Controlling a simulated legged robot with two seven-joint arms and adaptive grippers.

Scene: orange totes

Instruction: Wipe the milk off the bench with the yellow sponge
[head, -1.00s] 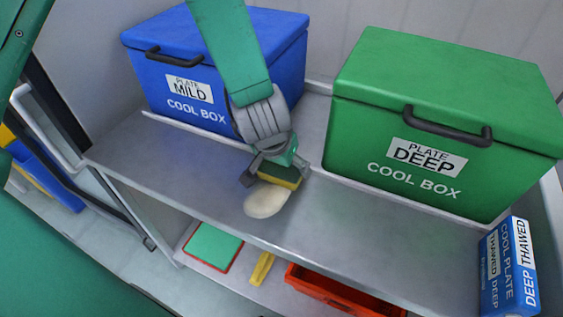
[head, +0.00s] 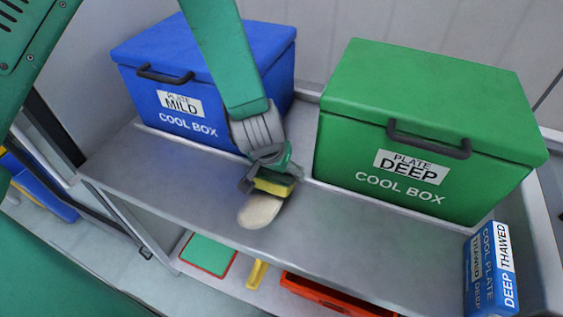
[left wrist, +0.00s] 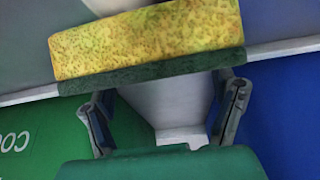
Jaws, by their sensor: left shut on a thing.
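My left gripper (head: 270,177) is shut on the yellow sponge (head: 274,184), low over the grey bench (head: 350,235). The sponge has a dark green scouring layer. In the left wrist view the sponge (left wrist: 150,42) lies crosswise between the fingers. The milk (head: 261,211) is a cream puddle on the bench. It shows just in front of the sponge, toward the bench's front edge, and the sponge covers its back edge from view. I cannot tell whether the sponge touches the bench. My right gripper is not in view.
A blue cool box (head: 210,60) stands behind the gripper and a green cool box (head: 430,100) stands close to its right. A blue-and-white carton (head: 490,270) stands at the right end. The lower shelf holds a green board (head: 209,254), a yellow item (head: 257,273) and a red tray (head: 330,295).

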